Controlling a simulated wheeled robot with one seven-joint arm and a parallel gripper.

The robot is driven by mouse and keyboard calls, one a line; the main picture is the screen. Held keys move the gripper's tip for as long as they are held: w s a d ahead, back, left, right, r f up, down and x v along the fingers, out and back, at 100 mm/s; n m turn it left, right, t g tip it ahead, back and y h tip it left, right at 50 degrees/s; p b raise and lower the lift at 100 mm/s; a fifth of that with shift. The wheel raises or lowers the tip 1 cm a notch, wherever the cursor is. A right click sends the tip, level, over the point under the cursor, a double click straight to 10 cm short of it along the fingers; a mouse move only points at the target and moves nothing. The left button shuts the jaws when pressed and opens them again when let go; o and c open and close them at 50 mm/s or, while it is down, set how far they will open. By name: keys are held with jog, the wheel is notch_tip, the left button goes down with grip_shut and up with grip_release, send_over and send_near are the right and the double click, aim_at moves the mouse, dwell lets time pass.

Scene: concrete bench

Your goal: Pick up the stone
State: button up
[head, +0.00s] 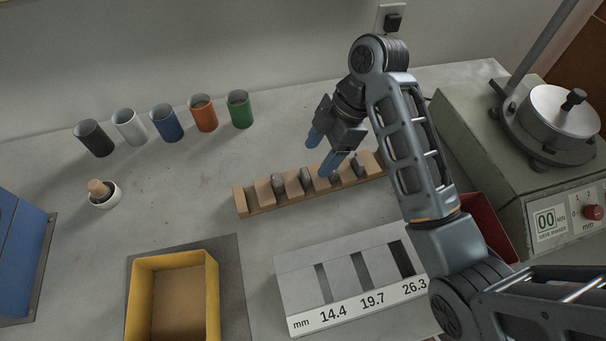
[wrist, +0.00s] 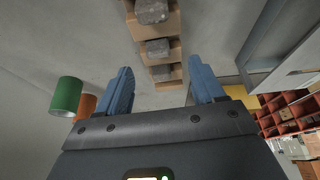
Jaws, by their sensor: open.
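Several grey stones sit in the slots of a wooden rack (head: 242,203) in the middle of the bench. One stone (head: 277,187) is near the left end, another (head: 305,179) is to its right, and one (head: 358,167) is farther right. My gripper (head: 320,152) is open and empty, its blue fingers above the rack and pointing down. In the wrist view, a stone (wrist: 157,48) shows between the open fingers (wrist: 161,66), with a larger-looking stone (wrist: 152,12) beyond it. I cannot tell which stone is meant. My gripper partly hides the rack's right half.
A slotted gauge plate (head: 300,292) marked 14.4, 19.7 and 26.3 lies in front. A yellow bin (head: 141,300) stands on a dark mat. Several coloured cups, including a green one (head: 240,110), line the back. A sieve shaker (head: 470,140) and a red bin (head: 485,220) stand right.

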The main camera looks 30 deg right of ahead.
aim_at(307, 172)
jog(key=shift+b+x, duration=0.4)
jog(key=shift+x, duration=0.35)
jog(key=shift+s+f, duration=0.1)
jog(key=shift+a+f+b, duration=0.15)
jog(key=shift+f+b, duration=0.3)
jog(key=shift+b, duration=0.15)
jog(key=shift+w+b+x, duration=0.15)
jog(key=shift+x, duration=0.9)
jog(key=shift+w+b+x, duration=0.1)
jog(key=shift+b+x, duration=0.05)
jog(key=shift+x, duration=0.9)
jog(key=shift+a+r, duration=0.1)
jog(key=shift+c, duration=0.2)
jog(key=c, duration=1.1)
jog(key=shift+r, duration=0.1)
